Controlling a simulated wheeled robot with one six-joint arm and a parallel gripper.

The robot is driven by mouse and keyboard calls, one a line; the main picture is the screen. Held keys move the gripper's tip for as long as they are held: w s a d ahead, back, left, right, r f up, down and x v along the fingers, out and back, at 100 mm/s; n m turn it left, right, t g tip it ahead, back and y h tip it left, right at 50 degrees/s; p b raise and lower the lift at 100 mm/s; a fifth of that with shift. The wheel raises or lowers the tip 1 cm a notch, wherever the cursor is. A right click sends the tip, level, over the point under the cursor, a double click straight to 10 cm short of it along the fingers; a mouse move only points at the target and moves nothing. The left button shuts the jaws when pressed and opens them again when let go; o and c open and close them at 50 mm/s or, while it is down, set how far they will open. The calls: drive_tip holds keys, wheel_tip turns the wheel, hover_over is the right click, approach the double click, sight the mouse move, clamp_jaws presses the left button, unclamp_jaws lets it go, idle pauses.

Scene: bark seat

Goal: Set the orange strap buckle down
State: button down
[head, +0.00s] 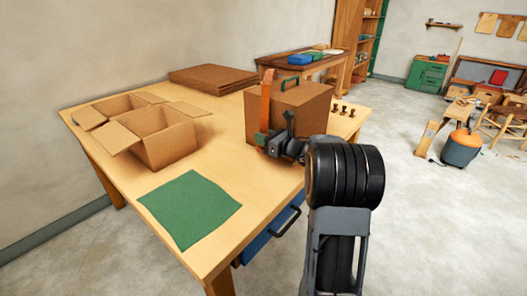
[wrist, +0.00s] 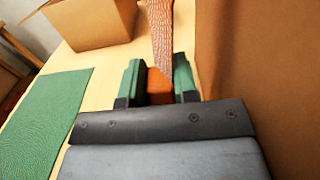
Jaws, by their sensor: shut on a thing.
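My gripper (head: 262,139) is beside the front left corner of a brown box (head: 303,112) on the workbench. In the wrist view, its green-padded fingers (wrist: 158,82) are shut on the orange strap buckle (wrist: 160,87), one pad on each side. The orange strap (head: 266,97) rises upright from the fingers along the box to about its top. In the wrist view the strap (wrist: 161,35) looks woven and runs away from the fingers. Most of the buckle is hidden by the pads. I cannot tell whether it touches the table.
A green mat (head: 190,207) lies flat at the table's front left. An open cardboard box (head: 168,148) stands behind it. Flat brown sheets (head: 212,78) lie at the back. Several small brown pegs (head: 343,109) stand right of the box. Bare tabletop (head: 228,160) lies between mat and box.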

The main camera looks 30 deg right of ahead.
drive_tip(key=shift+f, duration=2.55)
drive_tip(key=shift+f+b, duration=0.2)
drive_tip(key=shift+b, duration=0.3)
drive_tip(key=c, duration=0.9)
unclamp_jaws()
drive_tip(key=shift+r+p, duration=0.2)
drive_tip(key=shift+p, duration=0.1)
